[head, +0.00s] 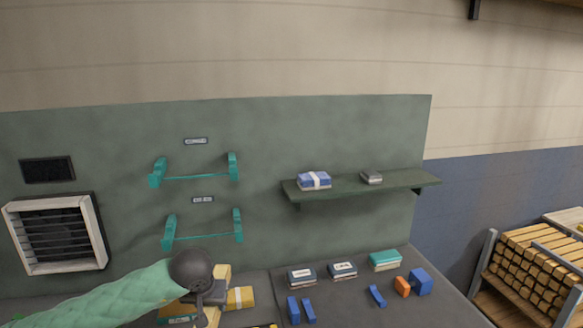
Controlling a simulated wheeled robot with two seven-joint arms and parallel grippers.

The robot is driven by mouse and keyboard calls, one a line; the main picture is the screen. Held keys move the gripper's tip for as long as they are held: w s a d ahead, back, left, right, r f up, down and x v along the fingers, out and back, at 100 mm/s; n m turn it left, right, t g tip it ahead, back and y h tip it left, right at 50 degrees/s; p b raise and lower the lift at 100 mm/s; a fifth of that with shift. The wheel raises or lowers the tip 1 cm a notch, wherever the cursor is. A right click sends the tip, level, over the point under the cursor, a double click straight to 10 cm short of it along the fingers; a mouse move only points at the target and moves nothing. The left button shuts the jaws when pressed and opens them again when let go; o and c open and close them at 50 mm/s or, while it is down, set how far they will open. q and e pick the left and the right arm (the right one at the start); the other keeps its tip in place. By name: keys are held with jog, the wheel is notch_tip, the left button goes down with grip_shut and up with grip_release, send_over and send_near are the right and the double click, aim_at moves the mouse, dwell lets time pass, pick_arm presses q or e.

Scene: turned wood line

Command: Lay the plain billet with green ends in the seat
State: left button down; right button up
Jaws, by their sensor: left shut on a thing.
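My left gripper (207,297) is dark grey, at the end of the green-sleeved arm, low in the head view over the bench. It is shut on a pale wooden billet (212,316), partly hidden by the gripper and cut by the lower picture edge. I cannot make out the colour of its ends. Two pairs of teal brackets are on the green wall panel: an upper pair (157,173) and a lower pair (169,232), each with a small label above. Both look empty. I cannot tell which is the seat. My right gripper is not in view.
A yellow banded bundle (240,297) lies beside the gripper. Blue blocks (294,310), an orange piece (402,286) and a teal box (385,260) are on the bench (345,300). A shelf (340,191) juts from the panel. Stacked timber (535,265) stands right.

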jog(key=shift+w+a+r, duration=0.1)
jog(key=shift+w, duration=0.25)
